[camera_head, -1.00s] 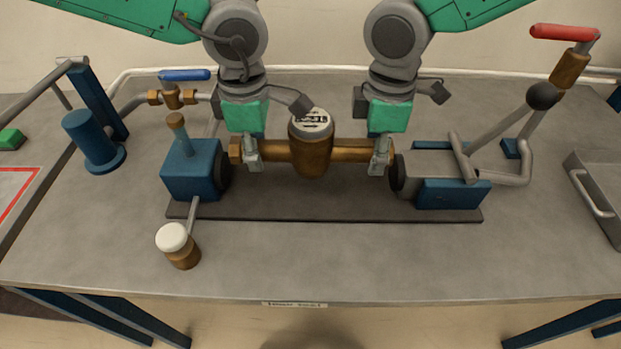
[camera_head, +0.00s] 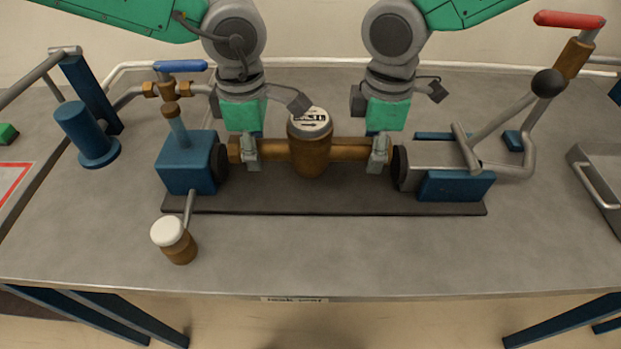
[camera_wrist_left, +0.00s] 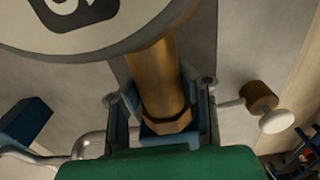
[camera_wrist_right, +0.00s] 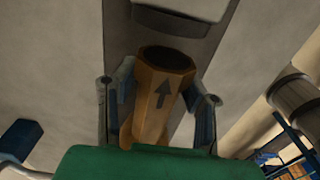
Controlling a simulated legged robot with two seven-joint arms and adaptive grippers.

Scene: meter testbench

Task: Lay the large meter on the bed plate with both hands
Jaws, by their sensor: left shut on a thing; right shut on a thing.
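The large meter (camera_head: 312,158) is a brass body with a round white-faced dial on top and a pipe arm on each side. It lies level between the blue left block (camera_head: 188,165) and the grey right clamp (camera_head: 425,168), over the dark bed plate (camera_head: 320,200). I cannot tell whether it touches the plate. My left gripper (camera_head: 251,150) is shut on the meter's left pipe arm, also seen in the left wrist view (camera_wrist_left: 160,95). My right gripper (camera_head: 379,150) is shut on its right pipe arm; the right wrist view shows an arrow on that open pipe end (camera_wrist_right: 165,75).
A red-handled lever (camera_head: 570,20) rises at the right, and a blue-handled valve (camera_head: 180,67) stands at the back left. A white-capped brass knob (camera_head: 172,238) sticks out in front. A grey tray (camera_head: 598,180) is at the right edge.

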